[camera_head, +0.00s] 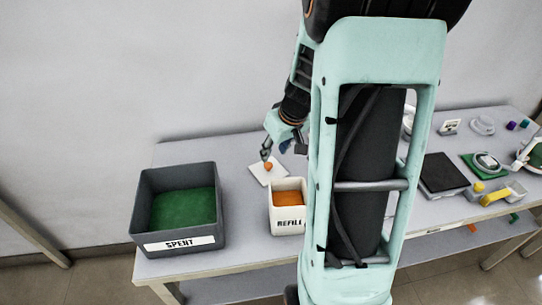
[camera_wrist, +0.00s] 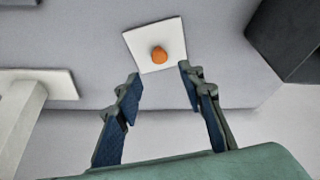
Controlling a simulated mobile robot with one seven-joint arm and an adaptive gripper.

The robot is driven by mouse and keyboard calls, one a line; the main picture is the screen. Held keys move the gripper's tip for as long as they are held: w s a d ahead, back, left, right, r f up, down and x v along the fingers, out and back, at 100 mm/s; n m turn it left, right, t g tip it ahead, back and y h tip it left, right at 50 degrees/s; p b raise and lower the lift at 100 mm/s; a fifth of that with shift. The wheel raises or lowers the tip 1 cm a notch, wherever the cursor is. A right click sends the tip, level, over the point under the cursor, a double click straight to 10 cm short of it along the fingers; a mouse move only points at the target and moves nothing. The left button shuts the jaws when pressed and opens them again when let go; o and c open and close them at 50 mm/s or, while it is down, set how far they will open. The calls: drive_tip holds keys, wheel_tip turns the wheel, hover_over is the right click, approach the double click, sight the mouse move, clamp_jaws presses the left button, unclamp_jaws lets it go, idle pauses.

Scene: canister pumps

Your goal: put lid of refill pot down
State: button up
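The lid of the refill pot is a white square plate (camera_head: 259,178) with an orange round knob (camera_head: 268,167). It lies on the table just behind the refill pot (camera_head: 287,222), a white open box labelled REFILL with orange contents. My gripper (camera_head: 267,157) is over the knob in the head view. In the wrist view my gripper (camera_wrist: 160,76) is open, its two fingers wide apart, and the lid (camera_wrist: 143,39) shows just beyond the fingertips with nothing between the fingers. The pot's right side is hidden behind my arm in the head view.
A dark grey bin labelled SPENT (camera_head: 180,243) with green contents stands at the left on the table (camera_head: 240,262). At the right are a black flat block (camera_head: 441,174) and a yellow-handled item (camera_head: 495,197). A white flanged object (camera_wrist: 30,100) shows left in the wrist view.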

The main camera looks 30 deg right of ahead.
drive_tip(key=shift+v, duration=2.15)
drive_tip(key=shift+f, duration=0.1)
